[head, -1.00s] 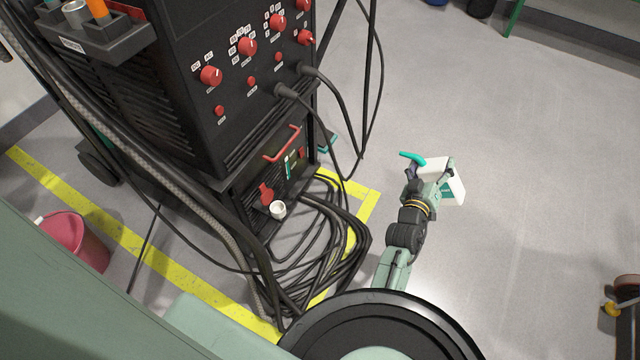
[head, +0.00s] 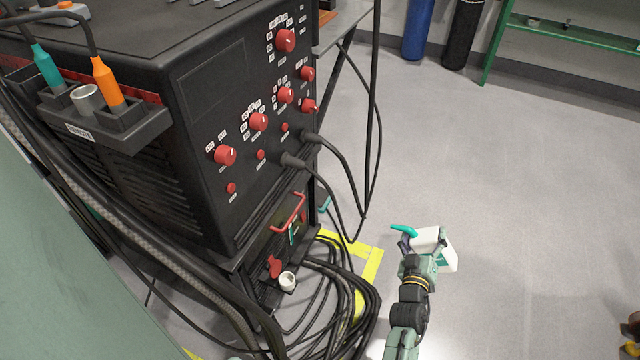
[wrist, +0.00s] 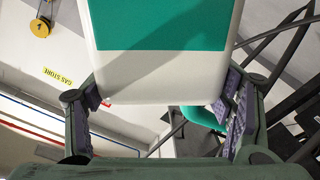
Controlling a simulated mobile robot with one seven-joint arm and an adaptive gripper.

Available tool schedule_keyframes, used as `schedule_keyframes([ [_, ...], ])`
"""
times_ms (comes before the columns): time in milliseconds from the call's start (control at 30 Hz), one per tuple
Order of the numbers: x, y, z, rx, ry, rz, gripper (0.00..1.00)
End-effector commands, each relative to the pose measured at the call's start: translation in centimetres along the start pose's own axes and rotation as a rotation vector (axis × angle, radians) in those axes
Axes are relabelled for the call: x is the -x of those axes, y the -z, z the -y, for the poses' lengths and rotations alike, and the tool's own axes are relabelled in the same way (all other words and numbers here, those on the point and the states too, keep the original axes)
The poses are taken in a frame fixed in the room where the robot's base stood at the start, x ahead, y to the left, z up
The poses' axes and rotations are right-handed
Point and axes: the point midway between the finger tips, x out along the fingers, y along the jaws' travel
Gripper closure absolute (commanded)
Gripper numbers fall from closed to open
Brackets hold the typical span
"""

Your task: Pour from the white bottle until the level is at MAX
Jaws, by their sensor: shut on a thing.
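The white bottle (head: 448,258) has a teal label and a teal spout or cap on its left side. My gripper (head: 424,252) is shut on it and holds it to the right of the black machine, apart from it. In the wrist view the bottle (wrist: 160,75) fills the middle, with a finger pad on each side. The black machine (head: 215,110) has a lower unit with a red handle, a white filler neck (head: 287,281) at its front, and a narrow level gauge (head: 294,234) with green in it. The gauge's marks are too small to read.
Black cables (head: 325,300) lie coiled on the floor below the lower unit, and thick cables hang from the machine's front. A holder with teal and orange handles (head: 106,82) is on its side.

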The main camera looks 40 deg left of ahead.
Motion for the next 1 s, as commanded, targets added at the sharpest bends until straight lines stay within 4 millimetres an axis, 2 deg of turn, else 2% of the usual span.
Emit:
schedule_keyframes([
  [33, 0.4, 1.1, 2.3, 0.002, 0.052, -0.040, 0.86],
  [100, 1.2, 2.2, 5.1, 0.003, 0.118, -0.087, 0.86],
  [300, 3.7, 5.2, 12.2, 0.007, 0.304, -0.228, 0.86],
  [500, 6.7, 6.6, 19.3, 0.014, 0.492, -0.376, 0.86],
  [600, 8.1, 7.2, 22.1, 0.020, 0.575, -0.444, 0.86],
  [800, 10.0, 7.9, 25.9, 0.026, 0.690, -0.544, 0.86],
  [1000, 10.8, 8.3, 27.2, -0.001, 0.741, -0.571, 0.86],
])
